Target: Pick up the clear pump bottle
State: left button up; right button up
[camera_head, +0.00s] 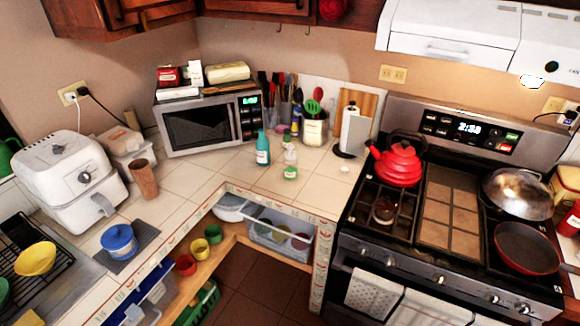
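A clear pump bottle (290,165) with a green label stands upright on the tiled counter, to the right of the microwave. A teal bottle (263,149) stands close to its left. A cream utensil crock (314,131) stands behind it to the right. Neither of my grippers shows in the head view, and nothing is touching the bottle.
The microwave (211,124) is at the back left of the bottle and a paper towel holder (354,134) at its right. The stove with a red kettle (399,164) is further right. The counter in front of the bottle is mostly clear, ending at a patterned edge (270,203).

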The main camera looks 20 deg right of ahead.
aim_at(290, 168)
jog(key=z, duration=0.45)
jog(key=i, duration=1.7)
jog(key=z, duration=0.3)
jog(key=k, duration=0.4)
